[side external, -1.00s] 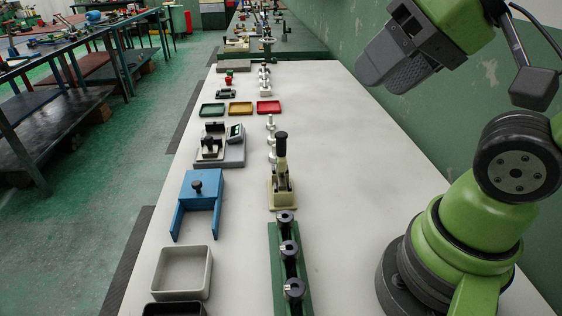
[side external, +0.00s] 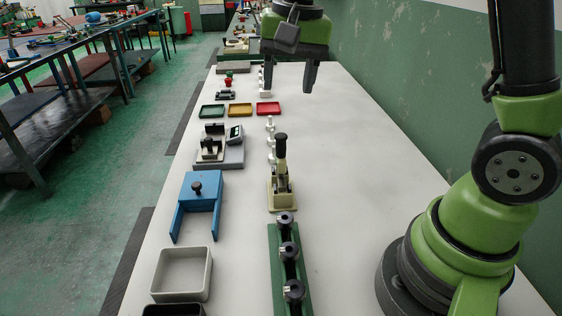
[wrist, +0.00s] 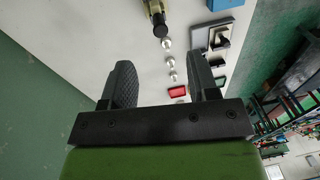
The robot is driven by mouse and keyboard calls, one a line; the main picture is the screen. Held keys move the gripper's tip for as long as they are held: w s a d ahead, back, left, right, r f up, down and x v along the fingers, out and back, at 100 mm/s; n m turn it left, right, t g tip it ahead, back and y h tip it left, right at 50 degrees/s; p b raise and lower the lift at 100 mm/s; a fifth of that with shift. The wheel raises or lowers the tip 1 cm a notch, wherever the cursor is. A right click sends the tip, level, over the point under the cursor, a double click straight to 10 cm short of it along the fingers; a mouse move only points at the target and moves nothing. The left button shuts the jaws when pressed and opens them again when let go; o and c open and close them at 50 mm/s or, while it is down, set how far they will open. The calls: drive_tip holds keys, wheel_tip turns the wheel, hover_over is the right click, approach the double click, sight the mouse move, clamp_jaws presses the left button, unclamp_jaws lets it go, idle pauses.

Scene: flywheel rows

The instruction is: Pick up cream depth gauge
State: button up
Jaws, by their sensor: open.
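A cream upright tool with a black top (side external: 279,195) stands on the table just behind the green rail; it looks like the cream depth gauge, though I cannot read any marking. It also shows at the top of the wrist view (wrist: 151,8). My gripper (side external: 289,88) is open and empty, fingers pointing down, above the far part of the table and well beyond the cream tool. In the wrist view its two fingers (wrist: 160,82) are spread apart with nothing between them.
A green rail with black-topped pieces (side external: 274,262) is nearest. A blue fixture (side external: 203,188), a grey plate with a cream-and-black device (side external: 232,157) and a grey tray (side external: 182,272) line the left. Red (side external: 268,107), yellow and green trays lie farther back. The table's right side is clear.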

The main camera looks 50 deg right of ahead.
drive_tip(key=m+g, duration=0.1)
hover_over(281, 135)
drive_tip(key=f, duration=0.4)
drive_tip(key=shift+a+f, duration=0.15)
drive_tip(key=shift+a, duration=0.15)
wheel_tip(281, 135, down, 4)
drive_tip(key=shift+f, duration=0.2)
drive_tip(key=f, duration=0.5)
drive_tip(key=shift+d+f, duration=0.25)
drive_tip(key=shift+f, duration=0.05)
drive_tip(key=shift+c, duration=0.4)
drive_tip(key=c, duration=0.8)
